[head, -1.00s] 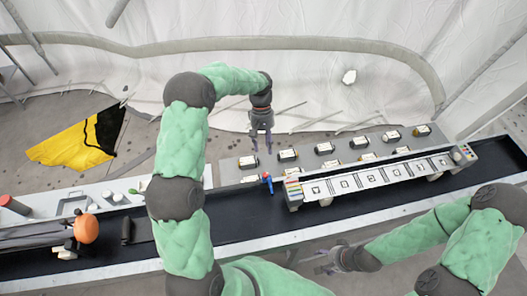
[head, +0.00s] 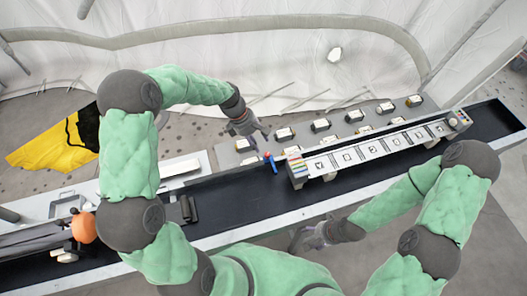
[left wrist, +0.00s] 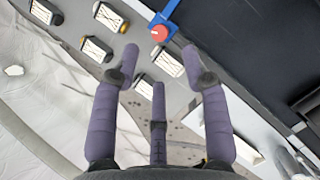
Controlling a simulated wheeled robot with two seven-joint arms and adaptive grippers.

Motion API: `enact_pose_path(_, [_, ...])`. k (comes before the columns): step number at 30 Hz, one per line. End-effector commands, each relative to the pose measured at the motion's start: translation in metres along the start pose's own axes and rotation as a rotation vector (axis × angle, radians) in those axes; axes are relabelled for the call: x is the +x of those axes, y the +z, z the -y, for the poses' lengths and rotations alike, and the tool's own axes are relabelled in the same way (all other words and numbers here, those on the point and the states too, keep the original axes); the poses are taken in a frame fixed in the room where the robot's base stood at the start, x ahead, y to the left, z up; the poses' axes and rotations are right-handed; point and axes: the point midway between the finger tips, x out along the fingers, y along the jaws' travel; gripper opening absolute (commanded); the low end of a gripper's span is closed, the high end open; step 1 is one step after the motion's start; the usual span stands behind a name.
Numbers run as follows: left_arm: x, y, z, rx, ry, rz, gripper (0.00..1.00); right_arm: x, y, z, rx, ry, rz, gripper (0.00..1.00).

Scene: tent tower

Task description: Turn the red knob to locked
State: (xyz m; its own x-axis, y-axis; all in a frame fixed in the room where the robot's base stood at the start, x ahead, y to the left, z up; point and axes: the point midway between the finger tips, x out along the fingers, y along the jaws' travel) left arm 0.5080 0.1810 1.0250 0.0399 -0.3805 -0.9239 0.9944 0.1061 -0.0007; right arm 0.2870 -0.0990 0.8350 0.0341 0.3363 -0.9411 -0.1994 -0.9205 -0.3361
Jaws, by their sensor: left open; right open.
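The red knob (left wrist: 159,33) is a small round cap on a blue mount (left wrist: 170,10), ahead of the fingertips in the left wrist view. In the head view the red knob (head: 267,155) is tiny, on the near side of the grey panel by the black belt. My left gripper (head: 258,138) is open and just above and left of the knob, apart from it; its spread purple fingers (left wrist: 158,65) show in the left wrist view. My right gripper (head: 299,238) is open and empty at the near side of the belt. The knob's markings are too small to read.
A tilted rack of white labelled cards (head: 380,147) stands on the black belt (head: 230,200), right of the knob. Several small boxed items (head: 321,125) sit on the grey panel behind. An orange ball-like object (head: 83,228) is at the left, and a yellow cloth (head: 50,145) lies on the floor.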

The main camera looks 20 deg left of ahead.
Motion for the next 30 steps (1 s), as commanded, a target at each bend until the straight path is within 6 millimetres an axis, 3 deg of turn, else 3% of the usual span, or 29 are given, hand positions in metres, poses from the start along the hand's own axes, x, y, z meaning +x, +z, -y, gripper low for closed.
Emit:
enact_pose_path(6, [0.041, 0.0, 0.0, 0.002, -0.003, 0.0, 0.46, 0.004, 0.0, -0.001, 0.0, 0.0, 0.0, 0.63])
enact_pose_path(12, [0.065, 0.0, 0.0, 0.002, -0.002, 0.0, 0.46, 0.006, 0.0, -0.002, 0.0, 0.0, 0.0, 0.63])
enact_pose_path(25, [0.073, 0.0, 0.0, 0.003, 0.0, 0.0, 0.46, 0.006, 0.0, -0.002, 0.0, 0.0, 0.0, 0.63])
enact_pose_path(26, [0.073, 0.0, 0.0, 0.003, 0.0, 0.0, 0.4, 0.006, 0.0, -0.002, 0.0, 0.0, 0.0, 0.63])
enact_pose_path(30, [0.073, 0.0, 0.0, 0.003, 0.0, 0.0, 0.01, 0.006, 0.0, -0.002, 0.0, 0.0, 0.001, 0.63])
